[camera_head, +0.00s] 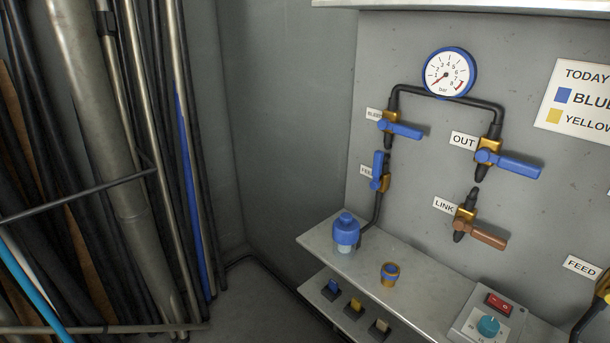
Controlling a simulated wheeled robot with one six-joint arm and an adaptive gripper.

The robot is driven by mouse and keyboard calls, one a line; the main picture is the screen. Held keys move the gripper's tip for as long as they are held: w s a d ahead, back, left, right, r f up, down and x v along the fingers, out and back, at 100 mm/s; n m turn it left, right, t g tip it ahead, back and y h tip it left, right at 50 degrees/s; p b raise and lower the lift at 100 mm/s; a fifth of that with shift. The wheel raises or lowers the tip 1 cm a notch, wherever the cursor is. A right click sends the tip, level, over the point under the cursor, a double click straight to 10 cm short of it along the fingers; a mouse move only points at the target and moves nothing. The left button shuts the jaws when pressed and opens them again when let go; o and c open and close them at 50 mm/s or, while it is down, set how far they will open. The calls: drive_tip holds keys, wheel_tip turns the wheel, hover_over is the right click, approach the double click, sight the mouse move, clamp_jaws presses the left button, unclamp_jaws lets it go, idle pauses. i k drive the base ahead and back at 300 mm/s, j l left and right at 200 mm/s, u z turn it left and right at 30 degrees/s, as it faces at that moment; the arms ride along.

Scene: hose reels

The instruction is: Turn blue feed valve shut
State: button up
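The blue feed valve (379,168) is on the wall panel, at the lower left of the blue pipework. Its blue handle stands upright, roughly in line with the vertical pipe, and partly covers its FEED label (366,171). My gripper is not in view.
The OUT valve (508,161) and brown-handled LINK valve (482,231) are to the right. Another FEED label (582,267) is by a partly cut-off yellow valve. A shelf (430,276) below juts out, holding a blue-capped fitting (346,230). Poles and hoses (120,170) fill the left.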

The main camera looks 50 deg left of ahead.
sight(375, 184)
drive_tip(key=u, duration=1.4)
drive_tip(key=j+u, duration=0.15)
drive_tip(key=j, duration=0.15)
drive_tip(key=i+j+u, duration=0.15)
drive_tip(key=j, duration=0.1)
